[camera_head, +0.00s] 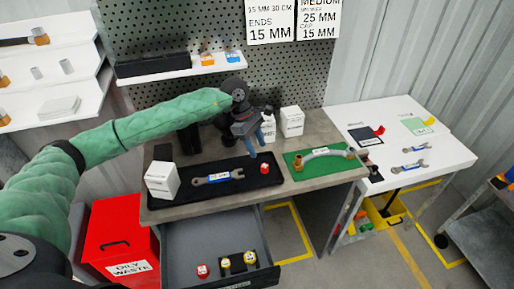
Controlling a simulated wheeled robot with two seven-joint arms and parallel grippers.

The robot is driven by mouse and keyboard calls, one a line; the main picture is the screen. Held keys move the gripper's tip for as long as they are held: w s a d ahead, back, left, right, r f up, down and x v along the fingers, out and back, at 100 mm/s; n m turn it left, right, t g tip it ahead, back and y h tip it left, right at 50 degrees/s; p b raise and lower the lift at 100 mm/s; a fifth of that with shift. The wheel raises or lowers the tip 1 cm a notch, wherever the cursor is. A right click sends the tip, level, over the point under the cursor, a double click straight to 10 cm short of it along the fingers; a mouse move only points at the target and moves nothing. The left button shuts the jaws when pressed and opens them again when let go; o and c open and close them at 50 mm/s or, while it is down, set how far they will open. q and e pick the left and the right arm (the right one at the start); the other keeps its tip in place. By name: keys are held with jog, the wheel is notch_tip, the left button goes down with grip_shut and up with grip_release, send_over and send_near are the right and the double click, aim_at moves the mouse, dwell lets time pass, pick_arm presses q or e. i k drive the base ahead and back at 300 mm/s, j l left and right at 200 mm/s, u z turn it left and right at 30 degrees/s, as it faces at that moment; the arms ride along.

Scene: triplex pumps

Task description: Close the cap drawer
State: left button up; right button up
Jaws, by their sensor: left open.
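The cap drawer (189,247) is pulled out from under the grey workbench (190,210). Inside it lie a red cap (202,271) at the front left and two yellow-and-white caps (238,262) in a dark holder. Its front panel (237,284) faces the bottom of the view. My left gripper (256,152) is open with its fingers pointing down, above the back part of the benchtop and well behind the drawer front. Nothing shows between its fingers. My right gripper is out of view.
A black tray (190,192) on the bench holds a wrench (218,177) and a red cap (264,169). A white box (162,180) stands at left, a green mat (300,174) with a hose at right. A red oily-waste bin (112,236) stands left of the drawer.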

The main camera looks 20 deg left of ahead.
aim_at(185, 244)
jog(key=k+l, duration=0.15)
jog(key=l, duration=0.15)
jog(key=k+l, duration=0.1)
jog(key=l, duration=0.25)
jog(key=k+l, duration=0.15)
jog(key=l, duration=0.15)
jog(key=k+l, duration=0.15)
jog(key=l, duration=0.15)
